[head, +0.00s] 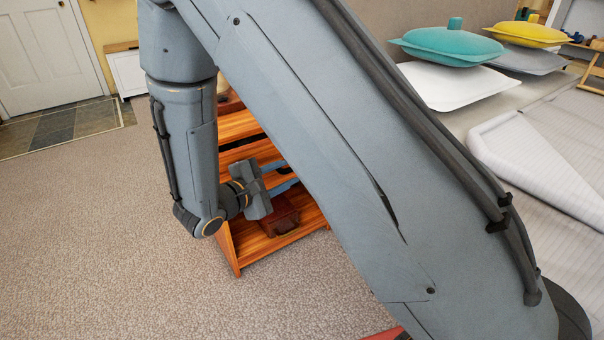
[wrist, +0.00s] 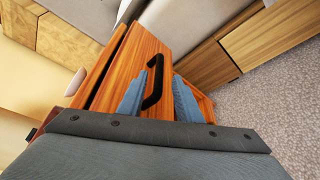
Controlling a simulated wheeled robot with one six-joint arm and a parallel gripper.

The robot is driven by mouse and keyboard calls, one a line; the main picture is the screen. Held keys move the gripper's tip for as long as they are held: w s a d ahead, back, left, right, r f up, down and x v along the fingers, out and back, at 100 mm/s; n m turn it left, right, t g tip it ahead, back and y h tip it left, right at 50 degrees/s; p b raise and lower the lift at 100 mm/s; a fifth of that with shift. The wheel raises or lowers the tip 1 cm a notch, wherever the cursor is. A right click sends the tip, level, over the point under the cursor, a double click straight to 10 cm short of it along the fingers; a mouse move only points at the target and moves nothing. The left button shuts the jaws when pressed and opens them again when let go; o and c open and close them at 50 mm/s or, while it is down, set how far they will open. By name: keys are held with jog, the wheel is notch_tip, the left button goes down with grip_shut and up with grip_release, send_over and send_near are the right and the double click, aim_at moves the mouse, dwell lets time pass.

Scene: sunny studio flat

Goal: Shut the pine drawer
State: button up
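The pine drawer (wrist: 150,48) shows in the wrist view as an orange-brown wooden front with a black bow handle (wrist: 153,85). A dark gap runs along one long edge of the front; how far the drawer stands out is hard to tell. My gripper (wrist: 158,80) is open, with one blue finger on each side of the handle. I cannot tell whether the fingers touch the handle or the front. In the head view my gripper (head: 282,176) is at the wooden cabinet (head: 237,125), and my arm hides much of the cabinet and drawer.
A red-brown case (head: 279,219) sits on the cabinet's lower shelf, below my gripper. A pale sheet (head: 545,140) lies to the right. Carpet (head: 90,230) left of the cabinet is clear.

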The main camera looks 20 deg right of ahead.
jog(key=b+x, duration=0.2)
jog(key=x, duration=0.5)
jog(key=shift+w+d+f, duration=0.1)
jog(key=shift+w+d, duration=0.1)
jog(key=shift+w, duration=0.05)
grip_shut()
